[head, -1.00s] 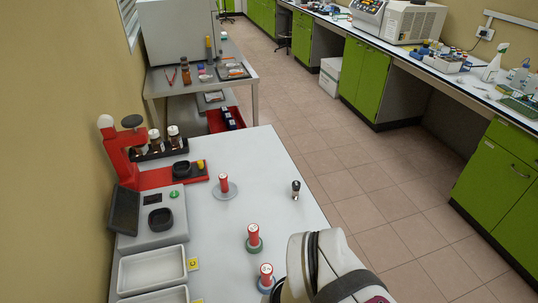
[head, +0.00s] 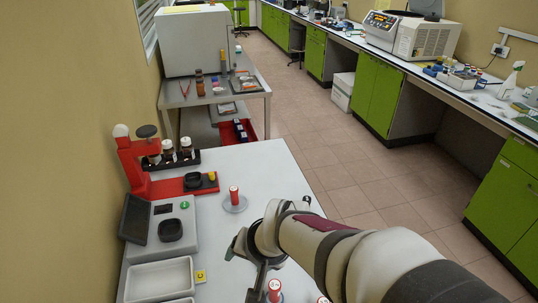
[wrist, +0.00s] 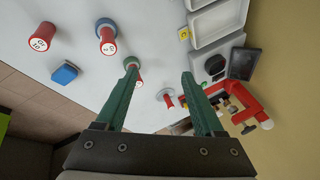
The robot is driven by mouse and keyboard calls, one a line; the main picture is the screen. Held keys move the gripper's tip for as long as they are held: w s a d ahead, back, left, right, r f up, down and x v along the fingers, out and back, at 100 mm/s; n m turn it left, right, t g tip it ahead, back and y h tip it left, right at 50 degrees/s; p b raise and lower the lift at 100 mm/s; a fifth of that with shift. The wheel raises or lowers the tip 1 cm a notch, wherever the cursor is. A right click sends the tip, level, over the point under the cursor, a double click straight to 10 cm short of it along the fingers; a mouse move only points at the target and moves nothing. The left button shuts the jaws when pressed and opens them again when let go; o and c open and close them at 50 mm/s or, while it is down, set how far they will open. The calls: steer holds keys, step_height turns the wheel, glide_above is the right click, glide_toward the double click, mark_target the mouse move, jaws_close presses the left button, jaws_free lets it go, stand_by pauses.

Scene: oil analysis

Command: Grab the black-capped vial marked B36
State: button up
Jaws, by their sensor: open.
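A small black-capped vial (head: 306,201) stands near the right edge of the white table, mostly hidden behind my arm; its marking cannot be read. My gripper (wrist: 159,70) is open and empty in the wrist view, above the table. A red-handled weight on a green base (wrist: 137,78) shows near its left finger. In the head view my gripper is left of and nearer than the lone vial, partly hidden by my wrist.
Other red-topped pieces (head: 234,196) stand on the table (head: 262,165). A red stand (head: 130,160), a grey balance (head: 160,235) and white trays (head: 160,275) line the left side. A blue block (wrist: 65,73) lies at left in the wrist view.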

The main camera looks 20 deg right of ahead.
steer(key=w+d+f+m+t+h, duration=0.1)
steer(key=w+d+f+t, duration=0.15)
steer(key=w, duration=0.65)
steer(key=m+t+h, duration=0.2)
steer(key=t+h, duration=0.1)
steer(key=h, duration=0.8)
glide_toward(309, 199)
steer(key=x, duration=0.7)
steer(key=shift+w+f, duration=0.2)
steer(key=shift+f, duration=0.25)
steer(key=shift+g, duration=0.25)
steer(key=x, duration=0.6)
steer(key=shift+w+a+f, duration=0.1)
steer(key=shift+a+f, duration=0.15)
steer(key=shift+f, duration=0.15)
jaws_close()
